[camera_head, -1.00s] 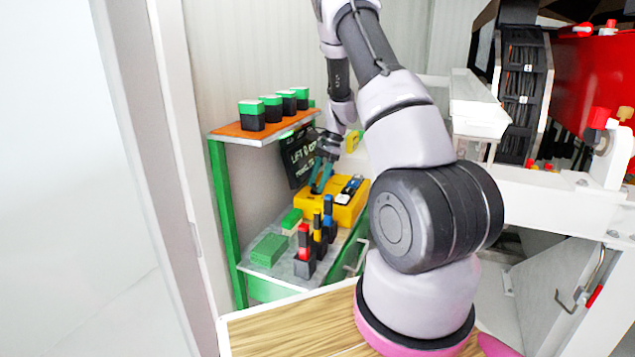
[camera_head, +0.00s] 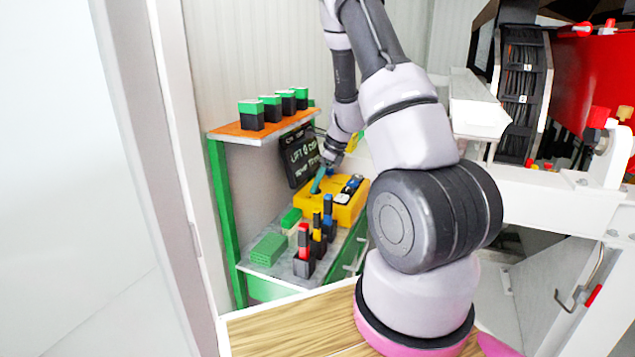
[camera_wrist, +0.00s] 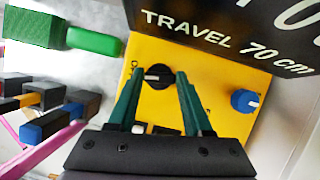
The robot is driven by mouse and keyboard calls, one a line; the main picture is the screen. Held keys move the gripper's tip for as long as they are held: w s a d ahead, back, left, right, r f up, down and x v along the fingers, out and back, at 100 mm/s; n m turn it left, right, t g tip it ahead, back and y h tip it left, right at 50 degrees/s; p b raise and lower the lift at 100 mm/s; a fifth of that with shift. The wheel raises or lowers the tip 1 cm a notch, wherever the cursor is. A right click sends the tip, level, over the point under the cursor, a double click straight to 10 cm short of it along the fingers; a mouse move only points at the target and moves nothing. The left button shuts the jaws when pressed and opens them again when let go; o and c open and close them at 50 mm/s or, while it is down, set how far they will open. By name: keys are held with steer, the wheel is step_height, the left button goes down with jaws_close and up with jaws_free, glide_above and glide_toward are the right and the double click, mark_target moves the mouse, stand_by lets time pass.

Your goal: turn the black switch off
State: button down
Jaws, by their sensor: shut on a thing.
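The yellow control box (camera_head: 345,212) stands on the grey shelf in the head view; its yellow face also shows in the wrist view (camera_wrist: 218,122). The black switch (camera_wrist: 158,73) is a round knob on this face, with a pale mark pointing left. My gripper (camera_wrist: 158,76) has its two teal fingers on either side of the knob, shut on it. In the head view my gripper (camera_head: 318,184) reaches down to the back left of the box, and the switch is hidden there. A blue knob (camera_wrist: 244,101) sits to the right of the fingers.
A black display panel (camera_head: 301,156) stands behind the box and shows close above the fingers in the wrist view, reading "TRAVEL 70 cm". Red, yellow and blue handled pieces (camera_head: 304,243) stand in front. Green blocks (camera_head: 268,249) lie at left. An orange shelf (camera_head: 263,131) is above.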

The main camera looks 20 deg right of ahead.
steer(key=shift+m+t+h, duration=0.3)
steer(key=shift+m, duration=0.7)
steer(key=c, duration=0.6)
jaws_free()
steer(key=shift+r, duration=0.15)
steer(key=shift+s+r, duration=0.15)
steer(key=shift+r, duration=0.15)
steer(key=v, duration=0.4)
steer(key=shift+s+d+r, duration=0.15)
steer(key=shift+s+d, duration=0.25)
steer(key=shift+d, duration=0.05)
steer(key=s+d, duration=0.7)
steer(key=s, duration=0.1)
steer(key=shift+d, duration=0.3)
